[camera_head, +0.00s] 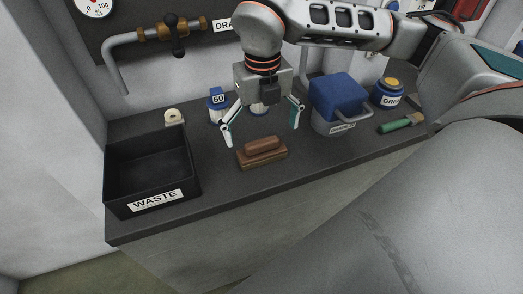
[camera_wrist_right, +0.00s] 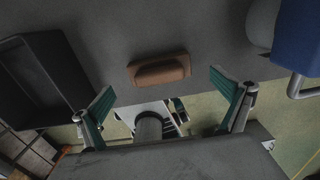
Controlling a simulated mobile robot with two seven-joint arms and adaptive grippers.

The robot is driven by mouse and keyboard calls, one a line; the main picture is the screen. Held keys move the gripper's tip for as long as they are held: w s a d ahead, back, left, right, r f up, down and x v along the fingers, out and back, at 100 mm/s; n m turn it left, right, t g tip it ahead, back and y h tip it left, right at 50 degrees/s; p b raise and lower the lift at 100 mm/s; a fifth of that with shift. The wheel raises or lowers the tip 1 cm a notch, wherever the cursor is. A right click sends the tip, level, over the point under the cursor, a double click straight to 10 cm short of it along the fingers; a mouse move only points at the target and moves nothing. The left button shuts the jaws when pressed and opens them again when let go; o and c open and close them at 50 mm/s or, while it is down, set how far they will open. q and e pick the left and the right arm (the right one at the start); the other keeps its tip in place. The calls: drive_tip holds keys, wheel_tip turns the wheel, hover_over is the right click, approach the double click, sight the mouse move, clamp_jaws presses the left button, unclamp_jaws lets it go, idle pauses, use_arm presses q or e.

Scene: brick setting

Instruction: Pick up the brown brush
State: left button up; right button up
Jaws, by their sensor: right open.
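The brown brush (camera_head: 262,152) lies on the dark counter, with a raised handle block on a wider base. It also shows in the right wrist view (camera_wrist_right: 160,70), lying between and beyond the two fingertips. My right gripper (camera_head: 262,120) hangs above and slightly behind the brush in the head view. Its two teal-padded fingers are spread wide, with nothing between them, and they are apart from the brush. In the right wrist view the fingers (camera_wrist_right: 168,92) stand on either side of the lower middle.
A black bin labelled WASTE (camera_head: 187,172) stands left of the brush. Behind are a tape roll (camera_head: 173,117) and a blue-labelled bottle (camera_head: 217,104). To the right are a grey bucket with a blue top (camera_head: 338,100), a GRE-labelled jar (camera_head: 389,93) and a green-handled tool (camera_head: 396,125).

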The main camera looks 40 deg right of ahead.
sight(262, 141)
wheel_tip(262, 141, down, 5)
drive_tip(key=shift+s+a+r, duration=0.1)
drive_tip(key=shift+r, duration=0.05)
drive_tip(key=c, duration=1.2)
drive_tip(key=shift+r, duration=0.1)
drive_tip(key=shift+r, duration=0.65)
wheel_tip(262, 141, up, 19)
drive_tip(key=p, duration=0.1)
drive_tip(key=shift+f+p, duration=0.2)
drive_tip(key=shift+p, duration=0.15)
